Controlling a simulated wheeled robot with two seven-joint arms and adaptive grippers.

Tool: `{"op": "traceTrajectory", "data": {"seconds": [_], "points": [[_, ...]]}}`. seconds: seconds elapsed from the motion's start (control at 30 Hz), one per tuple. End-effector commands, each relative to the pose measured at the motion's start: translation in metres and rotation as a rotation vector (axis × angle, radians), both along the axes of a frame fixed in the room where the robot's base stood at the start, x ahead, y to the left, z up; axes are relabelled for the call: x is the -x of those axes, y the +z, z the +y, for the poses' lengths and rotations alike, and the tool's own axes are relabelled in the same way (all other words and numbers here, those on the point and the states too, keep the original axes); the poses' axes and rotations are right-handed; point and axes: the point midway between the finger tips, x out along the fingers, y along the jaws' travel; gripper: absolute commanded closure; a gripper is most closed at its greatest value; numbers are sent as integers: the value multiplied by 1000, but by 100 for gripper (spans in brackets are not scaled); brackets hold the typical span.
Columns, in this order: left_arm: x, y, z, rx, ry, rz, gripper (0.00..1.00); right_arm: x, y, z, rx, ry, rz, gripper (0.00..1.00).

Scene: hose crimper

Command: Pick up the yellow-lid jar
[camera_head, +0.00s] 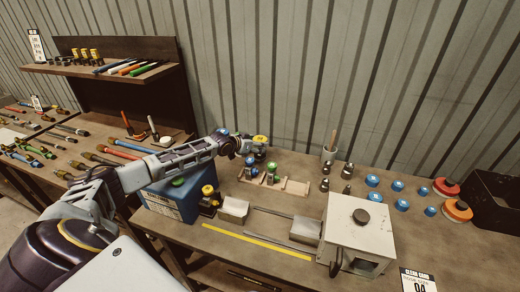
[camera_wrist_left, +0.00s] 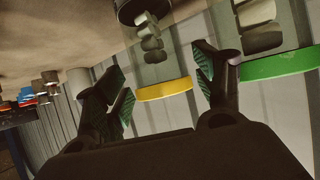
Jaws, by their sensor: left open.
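The yellow-lid jar's lid (camera_head: 261,139) shows at the end of my left arm, on the wooden bench. In the left wrist view the yellow lid (camera_wrist_left: 164,89) lies between the two fingers of my left gripper (camera_wrist_left: 160,76), with visible gaps on both sides. Its clear body holds dark, stacked pieces (camera_wrist_left: 150,44). My left gripper (camera_head: 250,146) is open and holds nothing. In the head view it partly hides the jar's body. My right gripper is not in view.
A green-lid jar (camera_wrist_left: 280,65) stands close beside the right finger in the wrist view. A blue box (camera_head: 172,198) lies below my arm. A white machine (camera_head: 355,235) stands right.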

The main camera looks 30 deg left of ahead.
Motion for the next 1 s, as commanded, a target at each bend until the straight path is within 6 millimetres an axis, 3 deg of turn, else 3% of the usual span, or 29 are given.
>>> {"op": "traceTrajectory", "data": {"seconds": [0.2, 0.7, 1.0], "points": [[-9, -5, -2, 0, 0, 0, 31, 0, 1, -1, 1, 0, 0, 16], [-9, -6, -2, -1, 0, 0, 31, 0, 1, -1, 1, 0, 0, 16], [-9, -5, -2, -1, 0, 0, 70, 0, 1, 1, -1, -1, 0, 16]]}}
